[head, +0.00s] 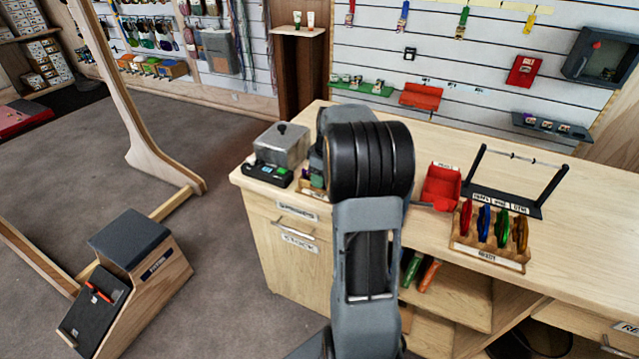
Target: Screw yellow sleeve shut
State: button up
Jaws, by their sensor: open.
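Several carabiners stand in a wooden rack (487,259) on the counter. They are red (465,219), blue (484,224), green (502,229) and, at the right end, yellow-orange (520,234). The yellow sleeve cannot be picked out at this size, nor whether it is open or screwed shut. A yellow item (530,22) also hangs on the slatted wall. My arm rises through the middle of the head view, left of the rack. My gripper is not visible; the arm hides part of the counter.
A red bin (441,186) and a black-framed bar stand (513,180) are beside the rack on the counter (590,240). A grey metal box (281,145) is at its left end. A wooden step unit (150,270) stands on the floor.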

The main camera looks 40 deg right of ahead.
jog(key=shift+s+a, duration=0.35)
jog(key=shift+a, duration=0.3)
dwell(0.4)
jog(key=shift+r, duration=0.25)
jog(key=shift+r+p, duration=0.85)
jog(key=shift+r, duration=0.35)
jog(key=shift+d, duration=0.1)
jog(key=shift+w+d+p, duration=0.3)
jog(key=shift+d, duration=0.2)
jog(key=shift+f, duration=0.15)
